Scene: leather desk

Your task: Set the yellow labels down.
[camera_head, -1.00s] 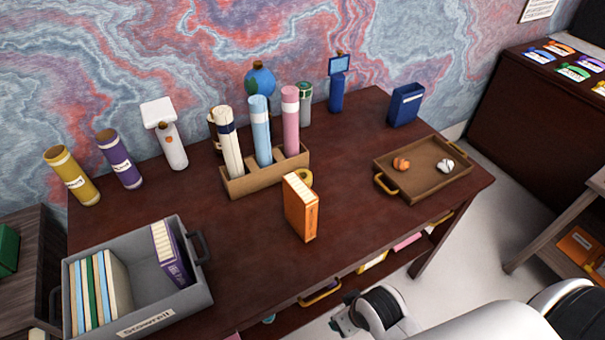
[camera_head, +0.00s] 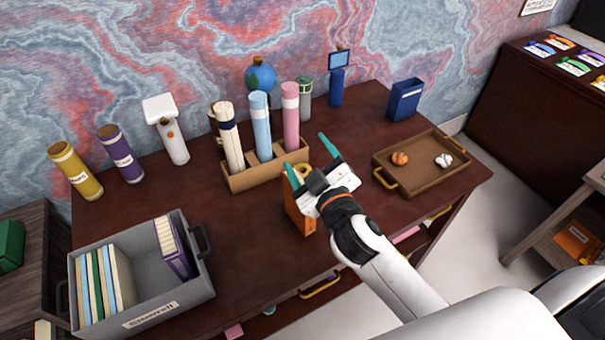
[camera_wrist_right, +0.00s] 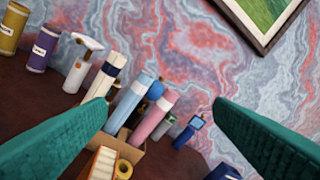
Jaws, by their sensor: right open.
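A yellow roll (camera_head: 303,169), perhaps the yellow labels, is on the desk just behind the orange book (camera_head: 296,211). It is partly hidden in the head view and also shows at the bottom of the right wrist view (camera_wrist_right: 123,169). My right gripper (camera_head: 305,150) is open and empty, its teal fingers spread wide above the desk near the roll and book. In the right wrist view, both fingers (camera_wrist_right: 161,103) are apart with nothing between them. A yellow card (camera_head: 599,87) lies at the edge of the dark cabinet, partly cut off. My left gripper is not in view.
A wooden holder (camera_head: 240,181) with upright rolls stands behind my right gripper. A brown tray (camera_head: 429,175) with two small balls is at right. A grey bin (camera_head: 150,312) of books is at left. The desk's middle left is clear.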

